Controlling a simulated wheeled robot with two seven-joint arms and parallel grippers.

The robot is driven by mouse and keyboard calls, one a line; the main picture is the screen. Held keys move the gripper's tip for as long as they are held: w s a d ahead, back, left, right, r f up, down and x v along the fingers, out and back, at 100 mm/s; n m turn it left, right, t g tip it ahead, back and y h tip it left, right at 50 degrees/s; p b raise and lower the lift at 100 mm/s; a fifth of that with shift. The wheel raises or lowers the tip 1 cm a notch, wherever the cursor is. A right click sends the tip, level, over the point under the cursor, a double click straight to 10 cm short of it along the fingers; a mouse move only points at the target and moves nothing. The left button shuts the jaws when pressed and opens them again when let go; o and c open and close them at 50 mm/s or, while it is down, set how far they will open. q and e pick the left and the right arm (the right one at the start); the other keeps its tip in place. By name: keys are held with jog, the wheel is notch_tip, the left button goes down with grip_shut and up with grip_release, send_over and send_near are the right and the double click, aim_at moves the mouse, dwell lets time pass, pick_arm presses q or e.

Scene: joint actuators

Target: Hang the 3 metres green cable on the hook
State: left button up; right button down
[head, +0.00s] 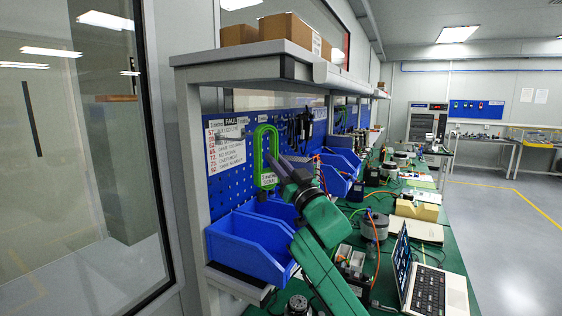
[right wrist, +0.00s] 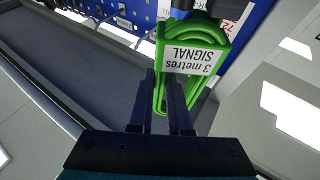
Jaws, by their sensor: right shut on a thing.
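The green cable (head: 258,146) is a coiled loop with a white label reading "3 metres SIGNAL". It is upright in front of the blue pegboard (head: 222,182), beside the printed list. My right gripper (head: 278,166) comes in from the lower right and is shut on the cable's side. In the right wrist view, the fingers (right wrist: 164,98) pinch the green coil (right wrist: 228,28) near its label. A dark piece (right wrist: 196,10) crosses the coil's end there; I cannot tell if it is the hook or whether the cable rests on it. My left gripper is not in view.
Blue bins (head: 245,245) stand below the cable. A grey shelf (head: 250,55) with cardboard boxes (head: 285,30) overhangs the pegboard. Other dark cables (head: 300,128) hang further along. A laptop (head: 432,285) and several parts crowd the green bench on the right.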

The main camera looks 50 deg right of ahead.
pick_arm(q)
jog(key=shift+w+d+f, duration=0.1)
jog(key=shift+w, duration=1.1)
pick_arm(e)
jog(key=w+a+f, duration=0.2)
jog(key=w, duration=0.7)
jog(key=shift+w+a+f, duration=0.2)
jog(key=shift+a, duration=0.05)
jog(key=c, duration=0.8)
grip_release()
jog(key=shift+f, duration=0.1)
jog(key=shift+s, duration=0.15)
